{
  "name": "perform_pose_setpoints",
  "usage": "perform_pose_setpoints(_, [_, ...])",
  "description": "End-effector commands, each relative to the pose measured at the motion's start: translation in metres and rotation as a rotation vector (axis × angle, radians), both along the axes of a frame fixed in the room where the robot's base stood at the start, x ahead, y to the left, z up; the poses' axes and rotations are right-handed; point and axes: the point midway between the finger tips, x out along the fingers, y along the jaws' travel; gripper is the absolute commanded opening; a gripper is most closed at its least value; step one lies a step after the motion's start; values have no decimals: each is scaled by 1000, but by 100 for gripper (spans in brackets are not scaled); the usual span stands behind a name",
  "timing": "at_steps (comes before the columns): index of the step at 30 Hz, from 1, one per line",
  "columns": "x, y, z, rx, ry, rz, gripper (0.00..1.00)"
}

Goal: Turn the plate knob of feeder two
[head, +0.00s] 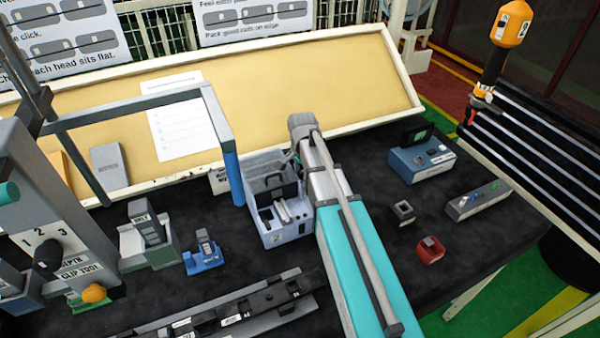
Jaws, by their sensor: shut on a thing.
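A pale grey-blue feeder box (291,233) with an open top stands at the middle of the black table. I cannot read a number on it. My arm comes in from the lower right, and its end is over the box's back right side. My gripper (294,158) is small and mostly hidden by my own wrist at the box's back edge. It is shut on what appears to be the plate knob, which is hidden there. A second, blue-grey box (425,170) stands apart to the right.
A clip tool with a 1-2-3 dial (48,254) stands at the left, beside a grey-green unit (150,240) and a small blue holder (204,258). A rail (230,312) lies in front. A red block (430,250) and grey block (403,212) lie right of my arm.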

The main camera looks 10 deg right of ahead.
Motion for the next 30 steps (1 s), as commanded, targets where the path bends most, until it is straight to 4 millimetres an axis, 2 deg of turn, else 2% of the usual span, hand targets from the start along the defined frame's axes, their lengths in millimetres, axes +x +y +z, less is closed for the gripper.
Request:
perform_pose_setpoints(4, [-3, 1, 0, 2, 7, 1, 0])
perform_pose_setpoints(5, [-3, 1, 0, 2, 7, 2, 38])
perform_pose_setpoints(10, [-2, 1, 0, 2, 5, 2, 70])
perform_pose_setpoints(30, [0, 0, 4, 1, 2, 2, 71])
